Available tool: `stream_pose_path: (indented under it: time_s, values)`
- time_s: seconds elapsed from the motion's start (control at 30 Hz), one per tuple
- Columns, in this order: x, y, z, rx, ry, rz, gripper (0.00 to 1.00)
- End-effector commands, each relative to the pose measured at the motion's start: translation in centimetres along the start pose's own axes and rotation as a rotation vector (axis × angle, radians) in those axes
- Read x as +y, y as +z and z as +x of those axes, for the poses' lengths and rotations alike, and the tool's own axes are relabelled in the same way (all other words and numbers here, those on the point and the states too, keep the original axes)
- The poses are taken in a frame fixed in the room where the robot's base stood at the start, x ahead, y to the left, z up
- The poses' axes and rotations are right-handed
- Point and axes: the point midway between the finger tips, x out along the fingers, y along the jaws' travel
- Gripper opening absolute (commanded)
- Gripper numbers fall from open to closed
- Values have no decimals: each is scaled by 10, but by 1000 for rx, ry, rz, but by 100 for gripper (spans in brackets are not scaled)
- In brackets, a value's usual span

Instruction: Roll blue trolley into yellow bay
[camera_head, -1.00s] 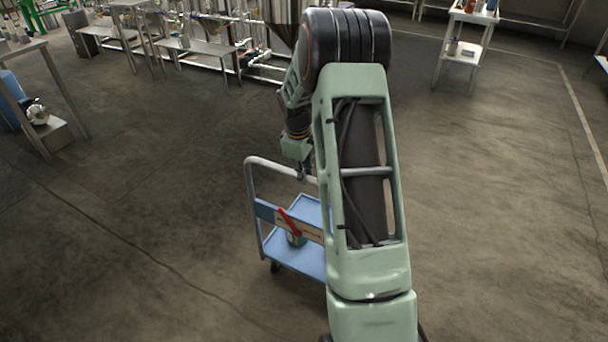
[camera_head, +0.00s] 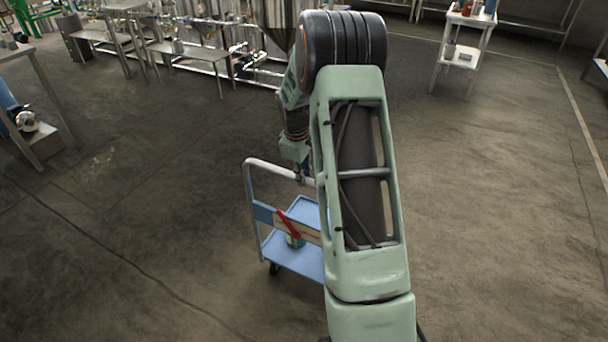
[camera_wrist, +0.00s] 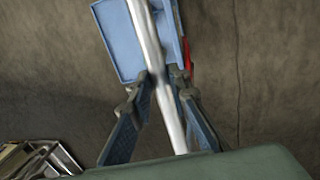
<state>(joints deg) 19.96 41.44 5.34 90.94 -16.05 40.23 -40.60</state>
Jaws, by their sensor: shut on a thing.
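The blue trolley (camera_head: 300,262) stands on the floor in front of me, with a flat blue deck and a grey tube handle (camera_head: 249,195). My arm hides its right part. My gripper (camera_head: 302,174) is at the handle's top bar, partly hidden by my arm. In the wrist view my gripper (camera_wrist: 162,84) has its fingers on both sides of the handle bar (camera_wrist: 171,115), shut on it. The blue deck (camera_wrist: 121,45) lies beyond. A can and a red item (camera_head: 288,222) show at the deck. I see no clear yellow bay.
Steel benches (camera_head: 190,52) and piped tanks stand at the back left. A steel table (camera_head: 42,75) is at the left edge. A white shelf stand (camera_head: 461,55) is at the back right. A pale floor line (camera_head: 578,112) runs at the right. The floor between is open.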

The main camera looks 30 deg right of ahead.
Motion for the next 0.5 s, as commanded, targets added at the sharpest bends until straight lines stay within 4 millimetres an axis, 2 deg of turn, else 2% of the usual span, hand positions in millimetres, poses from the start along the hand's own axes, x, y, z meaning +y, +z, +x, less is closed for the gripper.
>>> stream_pose_path:
  time_s: [0.03, 0.27, 0.3, 0.43, 0.5]
  values:
    - [7, 0, -2, 6, 15, 1, 0]
    - [9, 0, -3, 7, 18, 1, 0]
    - [9, 0, -3, 7, 18, 2, 19]
    - [8, -1, -3, 7, 17, 2, 33]
    - [7, -1, -2, 6, 15, 1, 34]
